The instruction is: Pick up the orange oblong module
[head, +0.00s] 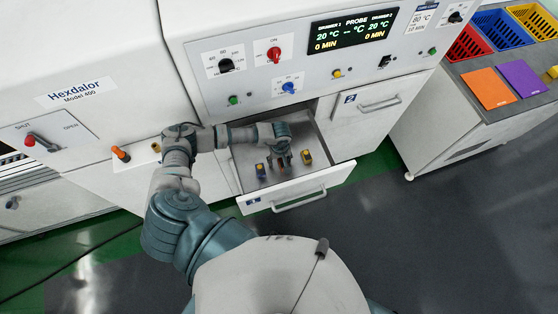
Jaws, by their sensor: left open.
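An open drawer (325,178) in the white machine holds three small modules. One with yellow and blue parts (261,171) stands at the left, a dark one with a yellow top (306,157) at the right. Between them is a small reddish-orange piece (281,164), partly hidden by my gripper; its oblong shape is not clear at this size. My left gripper (283,156) is open, reaching down over the drawer just above this middle piece. I cannot tell whether its fingers touch it. My right gripper is out of view.
The machine's control panel (300,80) with knobs rises behind the drawer. A shut drawer (370,105) is to the right. A side counter (465,68) carries an orange mat (488,88), a purple mat (523,78) and red, blue and yellow crates. The dark floor (410,240) is clear.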

